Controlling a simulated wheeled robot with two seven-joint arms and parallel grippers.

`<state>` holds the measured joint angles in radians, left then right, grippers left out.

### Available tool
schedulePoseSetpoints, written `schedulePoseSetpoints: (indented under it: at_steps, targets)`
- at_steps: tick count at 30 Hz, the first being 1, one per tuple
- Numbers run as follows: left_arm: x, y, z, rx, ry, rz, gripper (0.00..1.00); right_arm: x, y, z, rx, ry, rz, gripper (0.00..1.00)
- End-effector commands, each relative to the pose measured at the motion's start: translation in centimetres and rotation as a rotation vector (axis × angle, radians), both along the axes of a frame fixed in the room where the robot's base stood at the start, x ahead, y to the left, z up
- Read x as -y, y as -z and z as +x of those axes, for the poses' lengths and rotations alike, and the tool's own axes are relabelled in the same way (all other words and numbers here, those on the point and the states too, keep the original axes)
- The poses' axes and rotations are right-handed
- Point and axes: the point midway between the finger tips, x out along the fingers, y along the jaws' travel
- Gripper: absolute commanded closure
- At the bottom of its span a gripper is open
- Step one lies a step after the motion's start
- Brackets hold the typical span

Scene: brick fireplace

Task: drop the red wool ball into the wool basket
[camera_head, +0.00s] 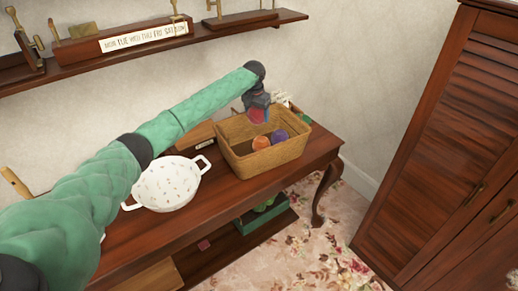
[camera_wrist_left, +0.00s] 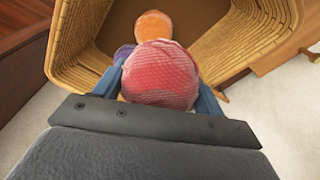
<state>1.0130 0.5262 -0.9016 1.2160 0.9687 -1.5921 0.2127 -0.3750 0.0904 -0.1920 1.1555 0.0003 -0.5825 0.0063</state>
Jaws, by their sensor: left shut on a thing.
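My left gripper (camera_head: 258,114) is shut on the red wool ball (camera_wrist_left: 160,74) at the back side of the wool basket (camera_head: 282,158). The ball also shows in the head view, partly hidden by the gripper. In the left wrist view the ball sits between the blue fingers, in front of the basket's opening (camera_wrist_left: 92,40). From these views I cannot tell exactly how high the ball is over the rim. The woven basket stands on the wooden table and holds an orange ball (camera_head: 261,143) and a purple ball (camera_head: 279,136). My right gripper is not in view.
A white two-handled pot (camera_head: 167,184) stands on the table (camera_head: 228,190) left of the basket, below my left arm. A wall shelf (camera_head: 150,48) runs above. A wooden cabinet (camera_head: 440,150) stands at the right. Small items stand behind the basket.

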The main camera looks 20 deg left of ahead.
Motion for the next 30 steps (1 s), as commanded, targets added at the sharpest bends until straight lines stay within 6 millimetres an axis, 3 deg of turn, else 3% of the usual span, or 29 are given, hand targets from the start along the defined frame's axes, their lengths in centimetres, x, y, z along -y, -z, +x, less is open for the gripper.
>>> schedulePoseSetpoints:
  at_steps: [14, 15, 18, 30]
  targets:
    - [0.0, 0.45, 0.0, 0.0, 0.0, 0.0, 0.52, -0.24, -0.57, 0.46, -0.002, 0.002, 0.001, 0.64]
    - [0.0, 0.45, 0.0, 0.0, 0.0, 0.0, 0.22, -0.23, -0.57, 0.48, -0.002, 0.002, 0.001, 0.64]
    - [0.0, 0.46, 0.01, 0.0, 0.0, 0.0, 0.05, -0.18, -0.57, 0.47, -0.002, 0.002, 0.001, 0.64]
    - [-0.01, -0.02, -0.05, 0.0, 0.0, 0.0, 0.05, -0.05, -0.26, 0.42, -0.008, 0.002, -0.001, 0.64]
